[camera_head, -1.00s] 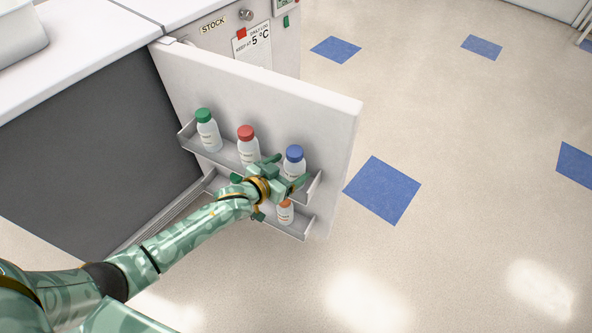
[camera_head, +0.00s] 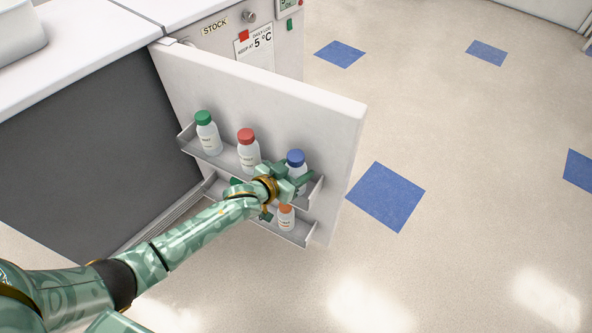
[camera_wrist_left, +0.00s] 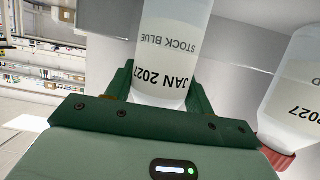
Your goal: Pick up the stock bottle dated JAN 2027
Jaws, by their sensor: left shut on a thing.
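The blue-capped stock bottle (camera_head: 296,166) stands at the right end of the upper door shelf. In the left wrist view its label reads "STOCK BLUE" and "JAN 2027" (camera_wrist_left: 165,60). My left gripper (camera_head: 290,178) is shut on this bottle, with a finger on each side of it in the left wrist view (camera_wrist_left: 162,90). The arm hides the bottle's lower part in the head view. A red-capped bottle (camera_head: 248,148) and a green-capped bottle (camera_head: 207,132) stand to its left on the shelf. My right gripper is not in view.
The shelf (camera_head: 228,155) has a low metal rail and hangs on the open white door (camera_head: 330,120). An orange-capped bottle (camera_head: 285,217) stands on the lower shelf. The cabinet front behind carries a "STOCK" label (camera_head: 215,26). Open floor lies to the right.

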